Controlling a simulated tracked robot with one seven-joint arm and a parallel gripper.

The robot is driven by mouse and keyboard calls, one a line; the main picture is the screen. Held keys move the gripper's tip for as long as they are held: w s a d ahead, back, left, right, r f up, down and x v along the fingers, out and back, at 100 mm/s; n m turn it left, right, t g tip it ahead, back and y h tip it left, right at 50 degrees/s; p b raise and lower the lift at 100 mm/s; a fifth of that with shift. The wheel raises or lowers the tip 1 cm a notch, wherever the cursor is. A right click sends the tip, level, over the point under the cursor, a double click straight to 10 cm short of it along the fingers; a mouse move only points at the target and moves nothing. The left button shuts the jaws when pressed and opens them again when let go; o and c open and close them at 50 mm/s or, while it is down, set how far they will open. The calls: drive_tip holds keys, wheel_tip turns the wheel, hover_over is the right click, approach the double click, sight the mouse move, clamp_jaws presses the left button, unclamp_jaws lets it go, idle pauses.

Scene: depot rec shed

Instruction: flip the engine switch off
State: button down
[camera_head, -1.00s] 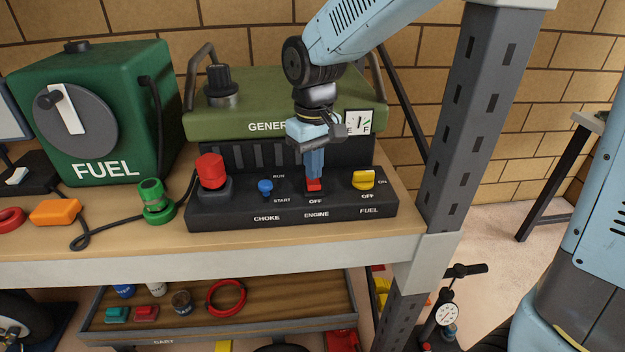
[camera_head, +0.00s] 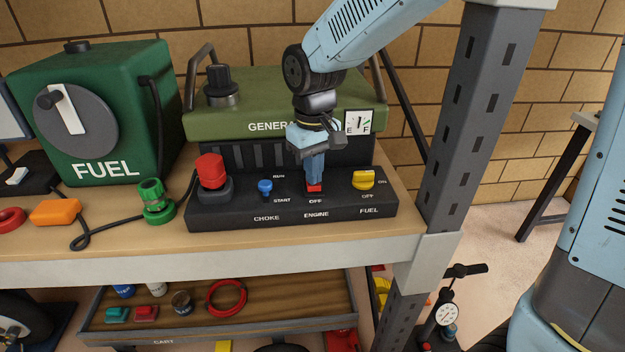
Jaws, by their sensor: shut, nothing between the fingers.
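The red engine switch (camera_head: 314,188) is on the black control panel (camera_head: 250,215), above the "ENGINE" label and just above the word "OFF". My gripper (camera_head: 315,180) points down at the switch with its fingers shut and nothing held. Its fingertips are at the switch's upper side, touching it or very close. The fingers hide the upper part of the switch and any marking above it, so I cannot clearly tell its position.
On the panel, a red knob (camera_head: 211,172) and a blue choke lever (camera_head: 265,187) stand left of the switch; a yellow fuel knob (camera_head: 363,180) is right. The green generator (camera_head: 235,122) is behind. A grey shelf post (camera_head: 465,130) rises at right.

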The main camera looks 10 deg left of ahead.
drive_tip(key=shift+f, duration=0.15)
wheel_tip(320, 180, up, 7)
idle(1.1)
